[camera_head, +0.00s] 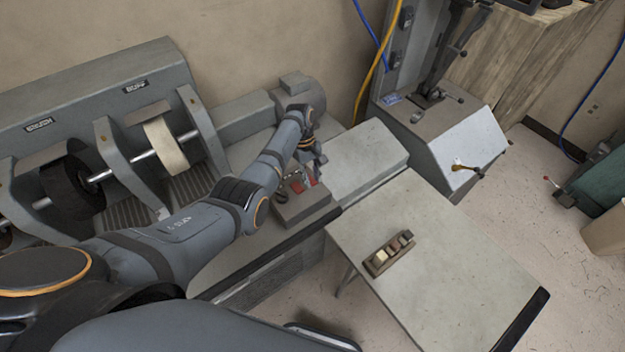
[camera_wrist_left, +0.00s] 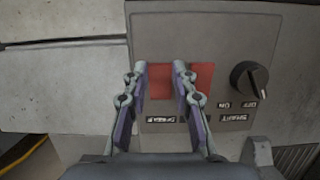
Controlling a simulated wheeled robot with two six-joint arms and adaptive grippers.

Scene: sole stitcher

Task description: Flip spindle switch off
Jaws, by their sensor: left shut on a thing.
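The grey control box (camera_head: 306,208) on the machine's front ledge carries red parts (camera_head: 297,186) and a black rotary knob (camera_head: 281,197). In the left wrist view, my left gripper (camera_wrist_left: 160,75) straddles a red switch (camera_wrist_left: 160,85), with a fingertip on each side, and is shut on it. A second red patch (camera_wrist_left: 204,78) shows just right of the fingers. The black knob (camera_wrist_left: 248,80) is farther right, apart from the fingers, with ON and OFF labels near it. The label below the red switch is too blurred to read surely. My right gripper is not in view.
The grinding machine (camera_head: 100,80) with its wheels stands at the left and back. A grey table (camera_head: 450,265) holding a small block tray (camera_head: 377,269) is at the right front. A machine (camera_head: 450,130) with a lever stands behind it.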

